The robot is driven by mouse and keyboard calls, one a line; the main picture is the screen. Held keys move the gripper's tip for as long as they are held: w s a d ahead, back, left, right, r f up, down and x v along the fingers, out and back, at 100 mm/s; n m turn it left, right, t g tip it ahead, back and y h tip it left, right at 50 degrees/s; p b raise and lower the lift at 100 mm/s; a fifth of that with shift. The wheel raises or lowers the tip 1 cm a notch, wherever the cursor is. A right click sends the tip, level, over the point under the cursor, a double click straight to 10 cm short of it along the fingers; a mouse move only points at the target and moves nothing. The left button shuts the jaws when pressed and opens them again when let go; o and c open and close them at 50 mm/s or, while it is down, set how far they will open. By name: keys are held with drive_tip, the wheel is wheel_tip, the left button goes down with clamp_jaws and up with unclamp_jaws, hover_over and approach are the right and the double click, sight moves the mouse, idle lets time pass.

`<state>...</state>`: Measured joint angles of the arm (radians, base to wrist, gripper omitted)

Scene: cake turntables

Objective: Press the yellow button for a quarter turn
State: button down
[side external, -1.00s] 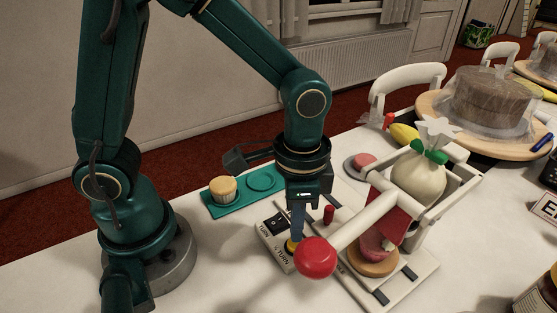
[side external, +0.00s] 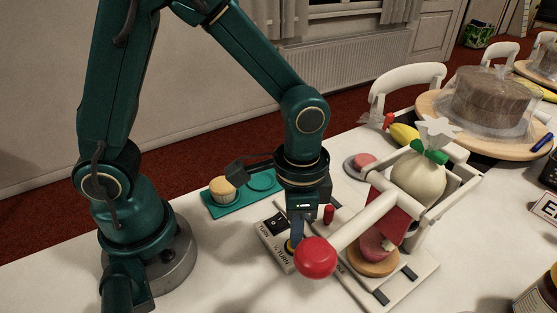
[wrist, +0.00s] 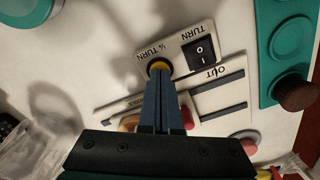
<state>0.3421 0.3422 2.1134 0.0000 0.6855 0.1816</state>
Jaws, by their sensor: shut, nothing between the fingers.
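The yellow button (wrist: 159,66) sits on a pale switch panel (wrist: 180,45), beside the "1/4 TURN" lettering. In the side view only a sliver of the button (side external: 289,245) shows beside my fingers. My gripper (wrist: 161,80) is shut and empty, pointing down with its blue fingertips at the button. The tips cover part of the button in the wrist view and look to be on it or very close; I cannot tell how far it is pressed. A black rocker switch (side external: 277,221) marked "TURN" is on the same panel.
The front left tablecloth is clear.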

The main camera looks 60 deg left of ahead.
idle(0.3)
drive_tip(key=shift+r, duration=3.45)
